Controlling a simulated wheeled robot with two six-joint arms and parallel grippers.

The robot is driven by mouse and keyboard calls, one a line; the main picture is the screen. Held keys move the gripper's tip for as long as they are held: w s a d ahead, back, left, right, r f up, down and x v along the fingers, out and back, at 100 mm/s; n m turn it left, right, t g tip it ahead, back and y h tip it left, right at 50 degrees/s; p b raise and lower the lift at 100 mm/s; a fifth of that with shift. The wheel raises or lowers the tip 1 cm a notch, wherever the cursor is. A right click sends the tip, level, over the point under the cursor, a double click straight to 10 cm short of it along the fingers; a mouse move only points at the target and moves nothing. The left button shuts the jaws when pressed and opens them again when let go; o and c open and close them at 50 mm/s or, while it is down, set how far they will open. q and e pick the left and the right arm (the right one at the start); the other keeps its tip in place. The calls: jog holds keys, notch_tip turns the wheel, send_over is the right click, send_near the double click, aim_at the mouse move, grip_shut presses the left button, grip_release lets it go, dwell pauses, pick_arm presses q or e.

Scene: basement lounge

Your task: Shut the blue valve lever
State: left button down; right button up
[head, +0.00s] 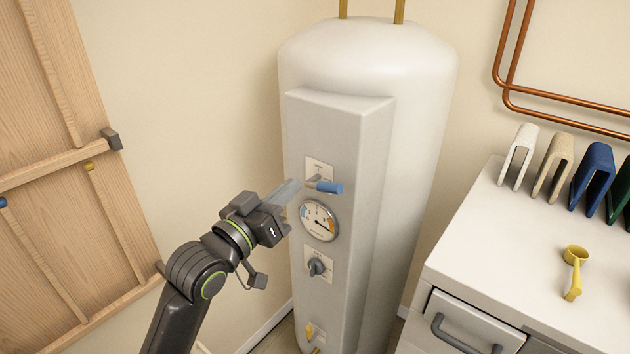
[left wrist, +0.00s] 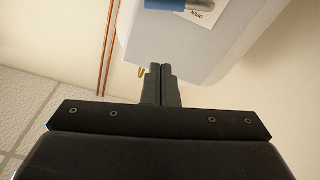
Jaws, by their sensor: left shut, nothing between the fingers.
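The blue valve lever (head: 328,187) sits near the top of the grey panel (head: 345,130) on the white tank. Its blue grip points to the right, roughly level, over a small white label plate (head: 318,166). In the left wrist view the blue grip (left wrist: 164,4) shows at the top edge, cut off by the frame. My left gripper (head: 298,187) is shut and empty, just left of the lever, its tips close to the lever's pivot side. Whether the tips touch it I cannot tell. The shut fingers also show in the left wrist view (left wrist: 161,72). My right gripper is not in view.
Below the lever are a round gauge (head: 319,220), a dark knob (head: 317,266) and a yellow lever (head: 311,331). A white cabinet (head: 470,235) at right holds several coloured folded pieces and a yellow scoop (head: 574,270). A wooden door (head: 70,190) stands at left.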

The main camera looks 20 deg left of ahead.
pick_arm(q)
jog(key=r+p, duration=0.2)
jog(key=p, duration=0.1)
send_over(321, 183)
jog(key=s, duration=0.1)
jog(key=shift+f, duration=0.2)
jog(key=f, duration=0.2)
jog(key=s+f, duration=0.1)
jog(key=f, duration=0.1)
jog(key=shift+d, duration=0.35)
jog(key=shift+f, duration=0.1)
